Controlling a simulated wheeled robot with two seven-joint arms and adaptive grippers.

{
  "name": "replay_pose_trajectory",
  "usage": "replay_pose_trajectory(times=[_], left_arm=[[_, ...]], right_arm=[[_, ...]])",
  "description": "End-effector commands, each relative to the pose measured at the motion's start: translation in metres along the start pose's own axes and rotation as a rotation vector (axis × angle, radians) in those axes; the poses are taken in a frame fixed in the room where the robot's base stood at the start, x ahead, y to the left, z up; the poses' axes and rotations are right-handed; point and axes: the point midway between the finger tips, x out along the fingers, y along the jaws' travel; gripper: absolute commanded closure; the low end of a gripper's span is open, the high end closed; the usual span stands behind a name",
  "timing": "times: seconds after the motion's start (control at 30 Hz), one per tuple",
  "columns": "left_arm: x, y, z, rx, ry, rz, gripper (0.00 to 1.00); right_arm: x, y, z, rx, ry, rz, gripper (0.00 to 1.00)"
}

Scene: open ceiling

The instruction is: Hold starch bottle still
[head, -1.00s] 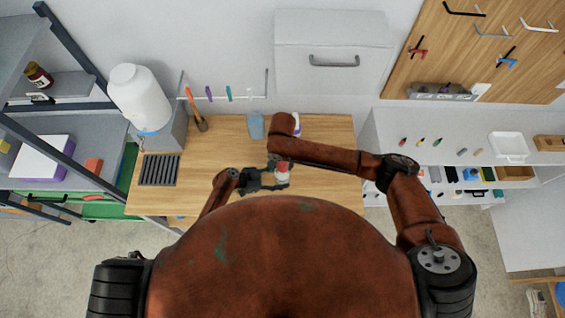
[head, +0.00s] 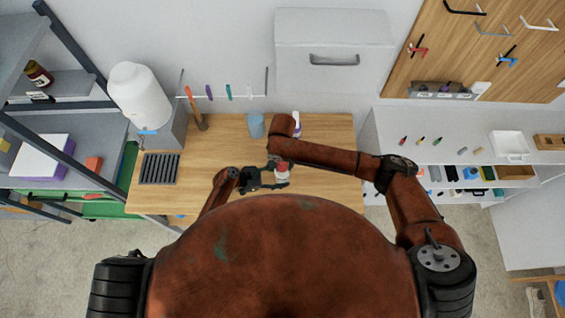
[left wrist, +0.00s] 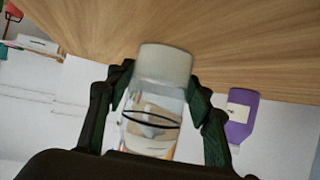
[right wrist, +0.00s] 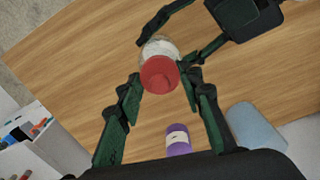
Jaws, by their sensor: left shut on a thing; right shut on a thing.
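The starch bottle (head: 282,178) is a small clear bottle with whitish contents and a red cap (right wrist: 159,75). It stands above the wooden table in the head view. My left gripper (head: 272,181) is shut around the bottle's body. In the left wrist view, the clear bottle (left wrist: 152,115) sits between its fingers, whitish end toward the table. My right gripper (right wrist: 163,85) is shut on the red cap from the other side, its fingers flanking the cap. The cap is hidden in the left wrist view, and the finger contacts are partly hidden in the head view.
A purple bottle (right wrist: 177,140) and a blue cup (head: 256,126) stand at the table's back. The table's (head: 220,150) middle is mostly clear.

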Motion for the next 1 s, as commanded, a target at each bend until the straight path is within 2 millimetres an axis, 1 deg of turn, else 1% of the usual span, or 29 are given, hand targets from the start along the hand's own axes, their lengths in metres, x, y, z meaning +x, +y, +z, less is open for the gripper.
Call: replay_pose_trajectory(times=[0.07,0.1,0.37,0.57,0.8,1.0], left_arm=[[0.0,0.0002,0.0002,0.0,0.0,0.0,0.66],[0.0,0.0002,0.0002,0.0,0.0,0.0,0.66],[0.0,0.0002,0.0002,0.0,0.0,0.0,0.66],[0.0,0.0002,0.0002,0.0,0.0,0.0,0.66],[0.0,0.0001,0.0002,0.0,0.0,0.0,0.66],[0.0,0.0001,0.0002,0.0,0.0,0.0,0.66]], right_arm=[[0.0001,0.0,0.0001,0.0,0.0,0.0,0.75],[0.0001,0.0,0.0001,0.0,0.0,0.0,0.63],[0.0,0.0002,-0.0001,0.0,0.0,0.0,0.45],[-0.0001,0.0002,-0.0002,0.001,0.0,0.0,0.45],[-0.0001,0.0002,-0.0002,0.001,0.0,0.0,0.28],[-0.0001,0.0002,-0.0002,0.001,0.0,0.0,0.28]])
